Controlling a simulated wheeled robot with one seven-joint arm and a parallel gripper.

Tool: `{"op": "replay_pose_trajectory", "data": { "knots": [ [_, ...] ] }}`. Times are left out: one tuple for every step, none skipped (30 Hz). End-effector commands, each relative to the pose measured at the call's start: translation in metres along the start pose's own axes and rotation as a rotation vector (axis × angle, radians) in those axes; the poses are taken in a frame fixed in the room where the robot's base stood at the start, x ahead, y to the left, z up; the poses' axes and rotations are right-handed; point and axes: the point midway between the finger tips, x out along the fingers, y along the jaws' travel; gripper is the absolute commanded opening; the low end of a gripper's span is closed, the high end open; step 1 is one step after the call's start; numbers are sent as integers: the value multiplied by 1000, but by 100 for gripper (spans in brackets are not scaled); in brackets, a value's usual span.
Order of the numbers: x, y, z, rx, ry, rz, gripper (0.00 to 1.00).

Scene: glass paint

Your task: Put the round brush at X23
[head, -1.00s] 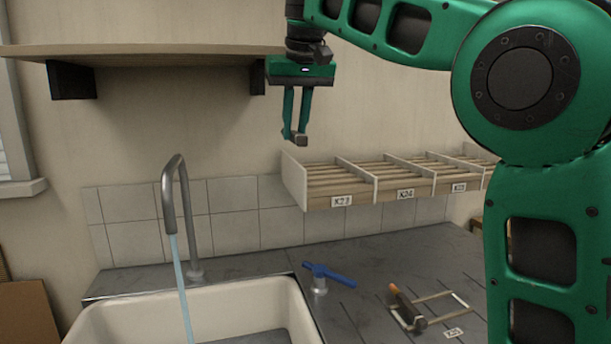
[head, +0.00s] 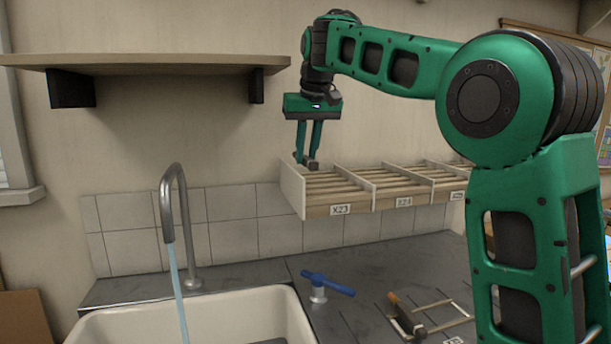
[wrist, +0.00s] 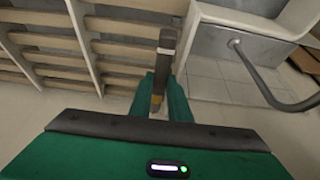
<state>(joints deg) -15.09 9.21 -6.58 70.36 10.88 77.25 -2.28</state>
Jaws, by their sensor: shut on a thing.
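My gripper (head: 307,162) is shut on a slim dark brush, which I take to be the round brush. In the wrist view the brush (wrist: 166,45) shows a grey-brown handle with a pale band, between my green fingers (wrist: 163,98). In the head view only a small dark end of it shows at the fingertips. The X23 compartment (head: 335,196) is the leftmost bay of the slatted wall rack. My fingertips are by its back left part, near the left end wall; the exact height above the slats is unclear. The bay's slats (wrist: 130,48) look empty.
Bays X24 (head: 395,187) and X25 continue the rack rightward, split by upright dividers. A wooden shelf (head: 150,62) is up left. Below are a sink (head: 110,325) with a running tap (head: 175,215), a blue-handled item (head: 328,283) and a dark tool in a frame (head: 405,315).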

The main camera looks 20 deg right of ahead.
Motion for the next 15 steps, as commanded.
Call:
{"op": "replay_pose_trajectory", "data": {
  "knots": [
    [6, 6, -3, 4, -1, 1, 0],
    [9, 8, -5, 4, -1, 1, 0],
    [14, 12, -8, 5, -1, 2, 0],
    [17, 13, -10, 3, -1, 1, 0],
    [19, 14, -11, 3, -1, 1, 0],
    [21, 16, -12, 4, -1, 1, 0],
    [22, 17, -13, 3, 0, 1, 0],
    [23, 17, -14, 3, 0, 1, 0],
    [25, 18, -14, 2, 1, 1, 0],
    [26, 18, -14, 2, 0, 1, 0],
    [29, 18, -13, 2, 0, 1, 0],
    [34, 18, -10, 1, -3, 1, 0],
    [38, 18, -9, 1, -2, 1, 0],
    [42, 17, -7, 0, -3, 0, 0],
    [47, 17, -4, 0, -2, 0, 0]
  ]
}}
